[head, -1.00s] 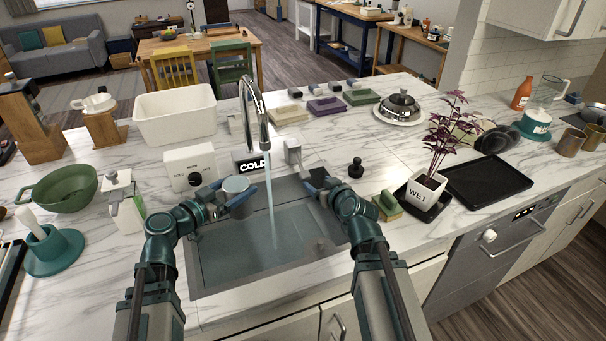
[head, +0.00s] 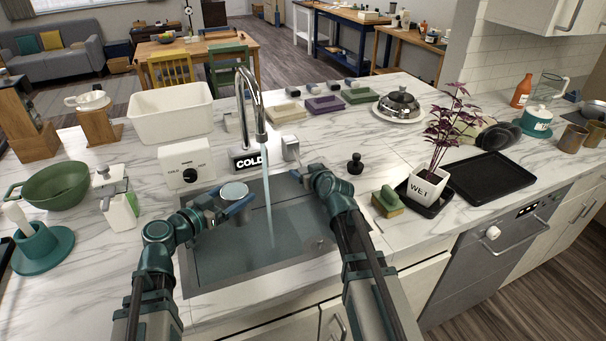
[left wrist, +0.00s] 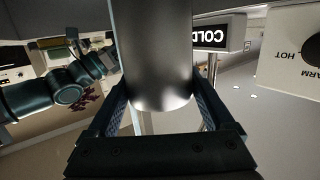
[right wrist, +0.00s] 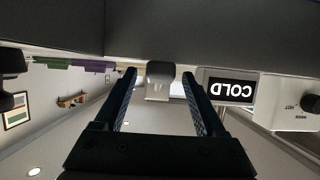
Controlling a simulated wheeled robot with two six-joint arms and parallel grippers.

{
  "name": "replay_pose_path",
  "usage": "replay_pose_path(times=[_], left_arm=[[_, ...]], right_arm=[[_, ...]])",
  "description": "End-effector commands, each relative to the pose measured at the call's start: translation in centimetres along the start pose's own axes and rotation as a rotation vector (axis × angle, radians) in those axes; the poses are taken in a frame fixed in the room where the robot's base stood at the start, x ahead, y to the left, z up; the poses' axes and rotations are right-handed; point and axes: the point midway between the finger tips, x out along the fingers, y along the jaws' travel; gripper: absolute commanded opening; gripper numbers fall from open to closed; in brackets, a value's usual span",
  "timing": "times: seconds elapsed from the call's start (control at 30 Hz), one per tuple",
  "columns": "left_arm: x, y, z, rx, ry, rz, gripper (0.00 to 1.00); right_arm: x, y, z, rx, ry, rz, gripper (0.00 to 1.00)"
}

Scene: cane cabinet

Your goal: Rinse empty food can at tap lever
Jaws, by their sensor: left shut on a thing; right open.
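The silver food can (head: 234,191) is upright over the left part of the sink (head: 215,275), left of the water stream (head: 268,190) and apart from it. My left gripper (head: 232,208) is shut around it. In the left wrist view the can (left wrist: 155,50) fills the space between the fingers. Water runs from the chrome tap spout (head: 261,130) into the sink. The pale tap lever (head: 290,147) stands right of the lit COLD sign (head: 248,162). My right gripper (head: 300,172) is open just in front of the lever, which shows between its fingers in the right wrist view (right wrist: 160,80).
A white temperature dial box (head: 187,164) stands left of the sign. A soap bottle (head: 118,207) and green bowl (head: 57,185) are further left. A green-and-yellow sponge (head: 387,203), black stopper (head: 355,164) and WET plant pot (head: 428,187) stand right of the sink.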

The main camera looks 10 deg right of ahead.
Motion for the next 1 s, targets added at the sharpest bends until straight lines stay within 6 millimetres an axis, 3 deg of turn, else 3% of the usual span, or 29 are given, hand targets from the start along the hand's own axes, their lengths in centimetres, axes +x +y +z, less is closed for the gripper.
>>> replay_pose_path(times=[0.2,0.57,0.9,0.97,1.0], left_arm=[[0.06,0.0,0.42,-0.001,0.001,0.0,0.3],[0.07,0.0,0.43,-0.001,0.001,0.0,0.3],[0.06,0.0,0.43,-0.001,0.001,0.0,0.3],[0.06,0.0,0.43,-0.001,0.001,0.0,0.3],[0.07,0.0,0.43,-0.001,0.001,0.0,0.3]], right_arm=[[1.15,-0.01,0.01,-0.001,0.0,0.0,0.72],[1.24,-0.02,-0.02,0.0,0.0,0.0,0.72],[1.24,-0.01,-0.01,0.0,0.0,0.0,0.11],[1.24,-0.01,-0.01,0.0,0.0,0.0,0.01],[1.24,-0.01,-0.01,0.0,0.0,0.0,0.0]])
